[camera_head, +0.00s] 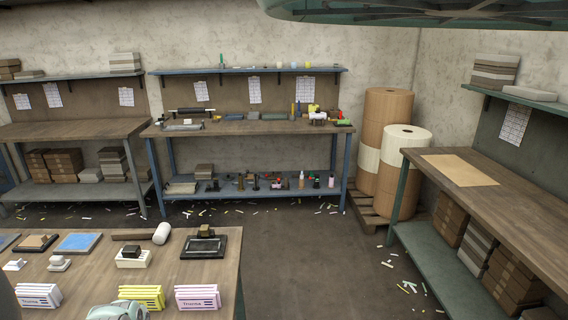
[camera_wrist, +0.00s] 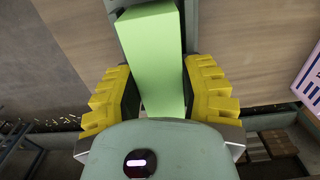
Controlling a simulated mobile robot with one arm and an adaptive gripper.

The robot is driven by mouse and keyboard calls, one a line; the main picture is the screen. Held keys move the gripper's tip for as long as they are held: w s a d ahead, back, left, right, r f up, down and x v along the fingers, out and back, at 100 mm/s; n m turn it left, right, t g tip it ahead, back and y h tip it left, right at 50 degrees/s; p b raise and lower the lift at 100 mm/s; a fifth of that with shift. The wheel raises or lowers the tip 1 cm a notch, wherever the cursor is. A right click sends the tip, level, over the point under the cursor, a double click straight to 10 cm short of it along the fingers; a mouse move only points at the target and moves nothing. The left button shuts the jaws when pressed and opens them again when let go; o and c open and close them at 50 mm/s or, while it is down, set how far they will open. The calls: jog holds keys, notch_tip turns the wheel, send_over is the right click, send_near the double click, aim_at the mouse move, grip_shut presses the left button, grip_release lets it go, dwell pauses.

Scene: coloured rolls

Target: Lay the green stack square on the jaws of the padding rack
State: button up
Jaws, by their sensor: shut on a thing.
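My gripper (camera_wrist: 157,88) is shut on a light green block, the green stack (camera_wrist: 152,50), in the wrist view. Its yellow ribbed fingers stand on either side of the stack. The stack runs lengthwise away from my palm, and its lower end is hidden behind my gripper's body. In the head view I cannot make out the green stack. I cannot identify the padding rack or its jaws for certain in either view. A grey-green strip shows behind the stack's far end in the wrist view, but I cannot tell what it is.
The near table (camera_head: 90,268) holds a yellow stack (camera_head: 142,294), a pink stack (camera_head: 198,297), a white-and-blue stack (camera_head: 38,294), a black tray-like tool (camera_head: 204,245) and a mallet (camera_head: 161,233). A bench (camera_head: 520,205) stands at right with a brown sheet (camera_head: 460,170). The floor between is open.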

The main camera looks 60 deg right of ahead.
jog(key=shift+r+p, duration=0.95)
jog(key=shift+r, duration=2)
jog(key=shift+w, duration=0.1)
